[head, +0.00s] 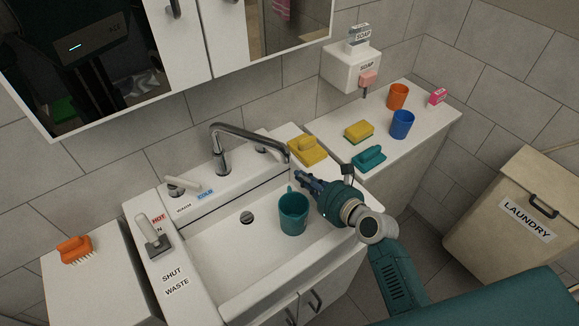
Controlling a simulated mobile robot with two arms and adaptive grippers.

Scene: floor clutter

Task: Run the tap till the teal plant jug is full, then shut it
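The teal jug (293,215) stands upright in the white sink basin (226,262), right of the drain. Its inside is dark and I cannot tell its water level. The chrome tap (245,133) arches from the sink's back ledge, its spout end behind and above the jug. No stream of water shows. A lever (183,183) sits by the WARM and COLD labels; another lever (152,236) is by the HOT and SHUT WASTE labels. My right gripper (304,181) is just behind and above the jug's rim, fingers pointing left; their gap is unclear. My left gripper is out of view.
The right counter holds a teal brush (369,158), a sponge (359,131), a blue cup (402,125) and an orange cup (398,96). An orange brush (75,249) lies at left. A laundry bin (515,210) stands right.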

